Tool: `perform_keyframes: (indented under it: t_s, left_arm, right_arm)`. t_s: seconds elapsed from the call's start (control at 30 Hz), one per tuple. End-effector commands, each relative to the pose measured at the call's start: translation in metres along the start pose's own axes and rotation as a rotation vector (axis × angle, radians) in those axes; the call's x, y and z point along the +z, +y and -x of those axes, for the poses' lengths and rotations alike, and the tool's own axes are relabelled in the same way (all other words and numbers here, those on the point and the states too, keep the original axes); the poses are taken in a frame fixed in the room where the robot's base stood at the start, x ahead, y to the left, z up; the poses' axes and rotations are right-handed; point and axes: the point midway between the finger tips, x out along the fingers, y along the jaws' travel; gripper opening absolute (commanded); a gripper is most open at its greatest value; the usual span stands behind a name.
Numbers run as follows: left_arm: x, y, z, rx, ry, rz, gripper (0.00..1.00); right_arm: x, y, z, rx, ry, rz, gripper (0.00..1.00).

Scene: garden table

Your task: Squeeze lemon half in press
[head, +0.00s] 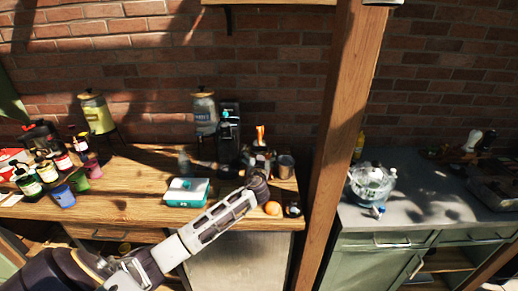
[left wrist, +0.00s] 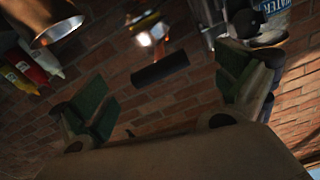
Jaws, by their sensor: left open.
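My left gripper (head: 260,167) is at the back right of the wooden table, beside a tall black device (head: 228,135) that looks like the press. In the left wrist view the left gripper (left wrist: 170,88) is open, its two green-padded fingers wide apart. A dark cylindrical bar (left wrist: 160,70), perhaps the press handle, shows in the gap between them; I cannot tell how far beyond the fingers it is. A round orange fruit (head: 272,208) lies near the table's front right corner. I cannot make out a lemon half. My right gripper is not in view.
A teal and white box (head: 186,192) sits mid-table, left of my arm. Several bottles (head: 47,170) crowd the left end. A metal cup (head: 285,166) stands right of my gripper. A wooden post (head: 340,130) separates the table from a grey counter (head: 420,205) with a glass bowl (head: 372,182).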

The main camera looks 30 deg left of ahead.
Motion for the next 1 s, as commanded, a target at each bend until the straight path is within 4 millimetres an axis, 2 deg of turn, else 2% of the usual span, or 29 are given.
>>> perform_keyframes:
  t_s: [0.3,0.5,0.93,1.0]
  left_arm:
    - [-0.001,-0.001,-0.026,-0.001,0.000,-0.001,1.00]
    - [-0.001,0.000,-0.036,0.001,0.001,-0.001,1.00]
    - [0.000,0.000,-0.039,0.000,0.000,-0.001,1.00]
    - [0.000,0.000,-0.039,0.001,0.000,0.000,0.92]
  right_arm:
    - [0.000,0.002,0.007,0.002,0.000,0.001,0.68]
    - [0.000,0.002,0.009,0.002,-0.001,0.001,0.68]
    - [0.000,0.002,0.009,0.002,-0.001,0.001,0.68]
    - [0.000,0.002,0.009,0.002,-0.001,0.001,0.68]
